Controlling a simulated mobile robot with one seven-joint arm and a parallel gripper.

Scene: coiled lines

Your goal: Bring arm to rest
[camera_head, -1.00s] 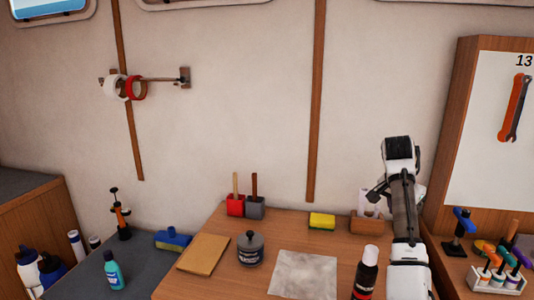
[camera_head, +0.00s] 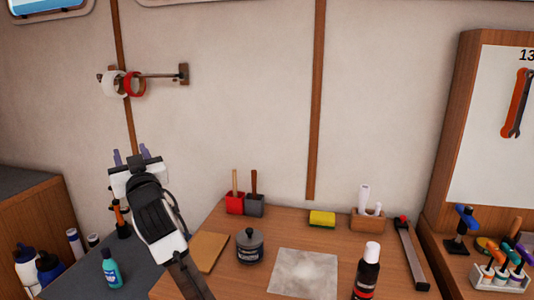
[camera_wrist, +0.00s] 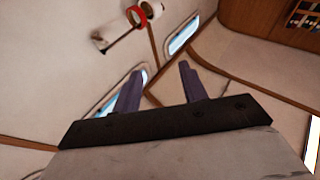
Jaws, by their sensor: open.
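My gripper (camera_head: 131,157) is raised in the left part of the head view, in front of the wall and above the dark grey counter. Its two fingers point up and stand apart with nothing between them. In the wrist view the open fingers (camera_wrist: 158,90) show against the wall and windows. My arm rises from the bottom edge of the head view and hides part of the counter and the dark bottle with the orange part (camera_head: 119,220).
A wall rod (camera_head: 160,76) carries white and red tape rolls (camera_head: 134,84) above the gripper. The wooden table (camera_head: 215,285) bears a grey jar (camera_head: 249,247), a yellow sponge (camera_head: 321,218), a dark bottle (camera_head: 367,272) and a long grey tool (camera_head: 411,255). The wall's middle is clear.

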